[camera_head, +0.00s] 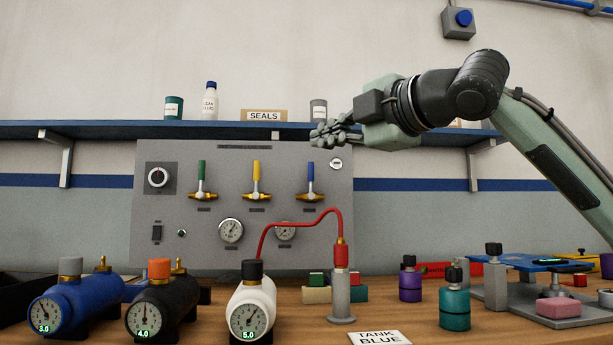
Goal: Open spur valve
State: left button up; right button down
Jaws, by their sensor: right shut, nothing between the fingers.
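A grey wall panel (270,185) carries three valves with brass bodies. The green-handled valve (202,178), yellow-handled valve (256,178) and blue-handled valve (311,180) all have upright handles. Which one is the spur valve I cannot tell, as the labels are too small to read. My right gripper (326,134) is shut and empty, in front of the shelf edge, above and slightly right of the blue handle and apart from it in the picture. My left gripper is not in view.
A blue tank (75,302), black tank (160,310) and white tank (252,305) stand on the wooden bench. A red hose (300,224) runs from the white tank to a grey post (341,292). A blue shelf (100,130) crosses above the panel.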

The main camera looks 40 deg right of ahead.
aim_at(311, 178)
jog(key=i+l, duration=0.3)
jog(key=l, duration=0.15)
jog(key=i+l, duration=0.35)
jog(key=l, duration=0.1)
